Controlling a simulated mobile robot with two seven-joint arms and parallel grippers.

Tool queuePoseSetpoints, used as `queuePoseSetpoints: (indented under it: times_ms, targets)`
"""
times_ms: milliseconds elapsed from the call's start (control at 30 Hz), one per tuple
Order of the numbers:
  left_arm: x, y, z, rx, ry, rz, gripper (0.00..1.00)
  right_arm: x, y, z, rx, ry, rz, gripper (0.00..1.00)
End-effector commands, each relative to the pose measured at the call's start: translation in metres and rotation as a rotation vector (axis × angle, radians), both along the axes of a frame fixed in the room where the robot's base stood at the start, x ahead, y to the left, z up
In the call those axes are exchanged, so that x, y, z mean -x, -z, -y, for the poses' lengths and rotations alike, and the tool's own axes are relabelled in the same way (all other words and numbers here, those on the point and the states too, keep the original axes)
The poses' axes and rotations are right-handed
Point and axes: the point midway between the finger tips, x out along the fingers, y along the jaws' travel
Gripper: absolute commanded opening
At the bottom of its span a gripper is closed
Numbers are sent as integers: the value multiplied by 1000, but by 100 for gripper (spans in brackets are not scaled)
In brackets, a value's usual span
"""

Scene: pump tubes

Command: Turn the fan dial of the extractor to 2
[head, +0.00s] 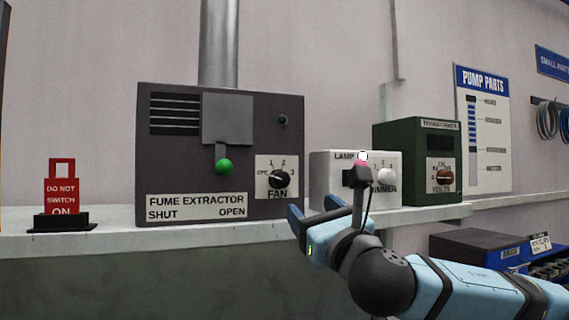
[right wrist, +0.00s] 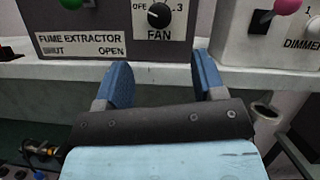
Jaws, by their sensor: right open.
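The fume extractor (head: 270,120) is a dark grey box on the shelf. Its black fan dial (head: 279,179) sits on a white plate marked OFF, 1, 2 and 3. A pale mark shows on the dial's left side; I cannot tell its exact setting. In the right wrist view the dial (right wrist: 160,15) is at the top, beyond the fingers. My right gripper (head: 312,208) is open and empty, in front of and below the dial, with its blue fingers apart. It also shows in the right wrist view (right wrist: 162,72). My left gripper is not in view.
A green-knobbed lever (head: 223,166) hangs on the extractor's front. A white lamp dimmer box (head: 330,162) with a pink knob stands close to the right, partly behind my arm. A green transformer (head: 400,140) stands beyond it. A red DO NOT SWITCH ON sign (head: 61,197) stands left. The shelf edge (head: 110,240) runs below.

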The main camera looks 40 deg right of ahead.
Motion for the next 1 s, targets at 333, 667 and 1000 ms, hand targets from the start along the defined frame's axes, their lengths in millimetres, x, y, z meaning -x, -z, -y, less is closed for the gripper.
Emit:
queuePoseSetpoints:
  times_ms: [333, 667, 1000]
  targets:
    - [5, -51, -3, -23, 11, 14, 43, -8, -11, 1, 4, -9, -7, 63]
    - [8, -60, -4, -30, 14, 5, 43, -69, -32, 10, 2, -9, 0, 63]
    - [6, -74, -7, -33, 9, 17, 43, -106, -45, 16, 3, -11, -2, 63]
